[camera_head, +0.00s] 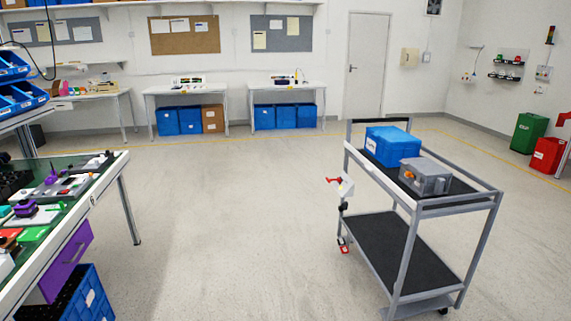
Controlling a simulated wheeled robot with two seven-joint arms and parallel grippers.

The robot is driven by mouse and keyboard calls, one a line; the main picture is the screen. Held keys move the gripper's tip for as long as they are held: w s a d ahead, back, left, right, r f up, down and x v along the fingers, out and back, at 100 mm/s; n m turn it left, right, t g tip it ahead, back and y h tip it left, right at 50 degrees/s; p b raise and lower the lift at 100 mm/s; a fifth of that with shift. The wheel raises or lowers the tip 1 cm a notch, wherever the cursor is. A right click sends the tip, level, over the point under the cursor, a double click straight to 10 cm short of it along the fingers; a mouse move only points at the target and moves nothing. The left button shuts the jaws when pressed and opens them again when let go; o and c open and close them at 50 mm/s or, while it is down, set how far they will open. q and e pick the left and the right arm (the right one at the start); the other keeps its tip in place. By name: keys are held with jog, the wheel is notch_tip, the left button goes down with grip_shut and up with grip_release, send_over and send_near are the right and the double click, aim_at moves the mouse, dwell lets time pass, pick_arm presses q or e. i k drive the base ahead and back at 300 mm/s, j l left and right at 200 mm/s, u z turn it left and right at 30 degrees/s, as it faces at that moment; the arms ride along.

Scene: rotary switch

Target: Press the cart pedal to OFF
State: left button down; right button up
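The cart (440,206) stands on the floor right of the middle, with grey metal posts and two dark shelves. A small red pedal-like part (344,250) shows low by the cart's left caster, close to the floor. Its markings and its ON or OFF position are too small to tell. A white box (346,185) with a red lever (333,180) is fixed on the cart's left side. Neither of my grippers is in view.
A blue bin (388,145) and a grey box (425,176) sit on the cart's upper shelf. A workbench (112,177) with parts stands at the left, with a blue crate (88,298) below. The floor (235,220) between bench and cart is clear.

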aim_at(344, 248)
jog(key=i+z, duration=0.1)
jog(key=i, duration=0.4)
jog(key=i+j+z, duration=0.15)
jog(key=i, duration=0.35)
jog(key=i+j+z, duration=0.1)
jog(key=i, duration=0.4)
jog(key=i+j+z, duration=0.1)
jog(key=i+j, duration=0.15)
jog(key=i, duration=0.25)
jog(key=i+j+z, duration=0.25)
jog(key=i+z, duration=0.15)
jog(key=i+j+z, duration=1)
jog(key=j+z, duration=0.2)
jog(key=j, duration=0.15)
